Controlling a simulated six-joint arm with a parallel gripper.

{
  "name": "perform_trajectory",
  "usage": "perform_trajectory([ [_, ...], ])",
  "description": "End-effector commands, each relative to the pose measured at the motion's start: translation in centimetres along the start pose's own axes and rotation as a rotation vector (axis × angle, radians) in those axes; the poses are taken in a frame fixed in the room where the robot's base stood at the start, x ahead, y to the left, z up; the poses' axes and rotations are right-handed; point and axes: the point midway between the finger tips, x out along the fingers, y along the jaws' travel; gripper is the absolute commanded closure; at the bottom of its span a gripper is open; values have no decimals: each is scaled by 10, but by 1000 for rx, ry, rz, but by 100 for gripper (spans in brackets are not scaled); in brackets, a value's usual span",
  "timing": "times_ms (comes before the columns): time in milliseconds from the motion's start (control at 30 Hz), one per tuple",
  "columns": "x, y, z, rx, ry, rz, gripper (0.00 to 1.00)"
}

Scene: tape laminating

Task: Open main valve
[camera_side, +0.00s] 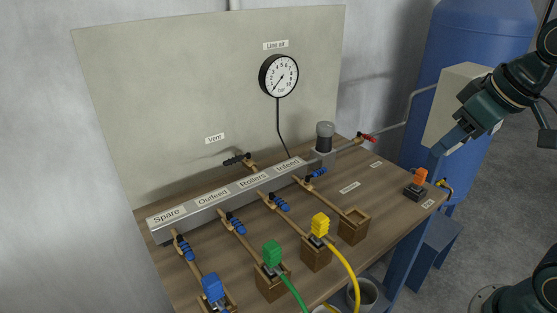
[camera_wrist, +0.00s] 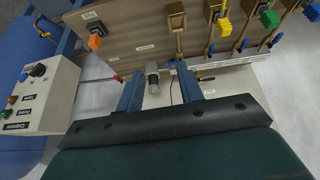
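The main valve appears to be the red-handled valve (camera_side: 367,138) on the pipe at the right end of the manifold, past the grey cylinder. Its red lever points to the right, roughly along the pipe. The red lever also shows in the wrist view (camera_wrist: 117,78), left of my fingers. My gripper (camera_side: 440,150) hangs in the air to the right of the valve, apart from it. In the wrist view its two blue fingers (camera_wrist: 160,70) stand wide apart with nothing held between them. The valve's own label is not readable.
A grey manifold (camera_side: 237,201) carries several blue-handled branch valves. The black vent lever (camera_side: 237,159) is behind it. The gauge (camera_side: 278,76) needle points low left. An orange plug (camera_side: 420,176) sits at the bench's right. A control box (camera_wrist: 38,92) and blue tank (camera_side: 475,45) stand beyond.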

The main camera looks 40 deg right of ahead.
Motion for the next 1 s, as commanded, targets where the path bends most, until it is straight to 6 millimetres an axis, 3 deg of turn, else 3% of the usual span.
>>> perform_trajectory([
  [200,16,23,-50,-8,-14,27,63],
  [500,50,63,-110,-24,-31,60,63],
  [1000,137,153,-179,-48,-64,110,63],
])
